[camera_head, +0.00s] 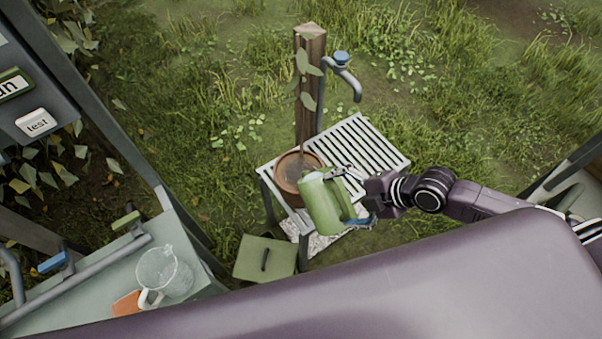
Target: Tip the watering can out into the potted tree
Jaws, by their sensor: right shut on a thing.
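The green watering can (322,208) is held in my right gripper (358,204), which is shut on it from the right side. The can looks tilted, its upper end close to the pot's right rim. I cannot tell whether water comes out. The potted tree (307,101) is a thin stem with a few green leaves. It stands in a terracotta pot (285,174) on the left end of the slatted metal stand (375,140). The can hides part of the pot's right side. My left gripper is not in view.
A wooden post (311,70) with a blue-handled tap (342,62) rises behind the pot. A green box (264,258) sits on the ground below. A bench at left holds a clear jug (163,270) and an orange object (127,303). Grass lies open behind.

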